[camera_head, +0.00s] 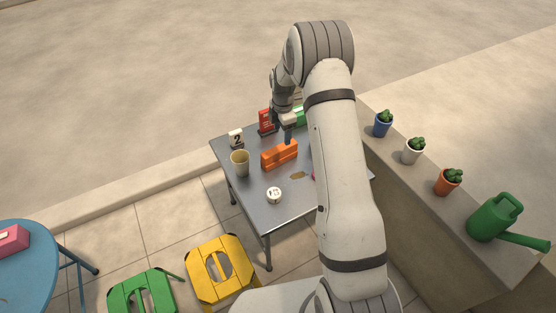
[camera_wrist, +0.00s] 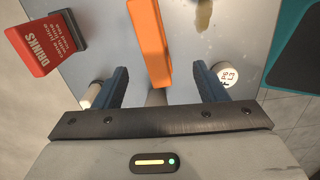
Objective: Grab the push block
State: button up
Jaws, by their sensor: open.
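An orange block (camera_head: 279,155), which I take to be the push block, stands on the grey metal table (camera_head: 255,190). In the wrist view the orange block (camera_wrist: 150,40) is long and runs up from between my fingers to the top edge. My gripper (camera_head: 287,138) is over the table at the block's far side, partly in front of it. In the wrist view my gripper (camera_wrist: 160,69) is open, with one finger on each side of the block's near end and visible gaps on both sides. I cannot tell the height gap.
On the table are a tan cup (camera_head: 240,163), a number 2 marker (camera_head: 236,139), a white round item (camera_head: 274,195) and a red sign (camera_head: 265,122). A green item (camera_head: 300,116) is partly hidden behind my arm. Potted plants line the right ledge (camera_head: 400,165).

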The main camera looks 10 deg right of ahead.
aim_at(279, 148)
jog(key=shift+n, duration=0.9)
jog(key=f, duration=0.2)
jog(key=w+f, duration=0.1)
jog(key=f, duration=0.4)
jog(key=shift+w+f+b, duration=0.15)
jog(key=shift+f+b, duration=0.05)
jog(key=shift+b, duration=0.15)
jog(key=f, duration=0.5)
jog(key=shift+a+f+b, duration=0.25)
jog(key=shift+a+b, duration=0.1)
jog(key=shift+c, duration=0.5)
jog(key=c, duration=1.1)
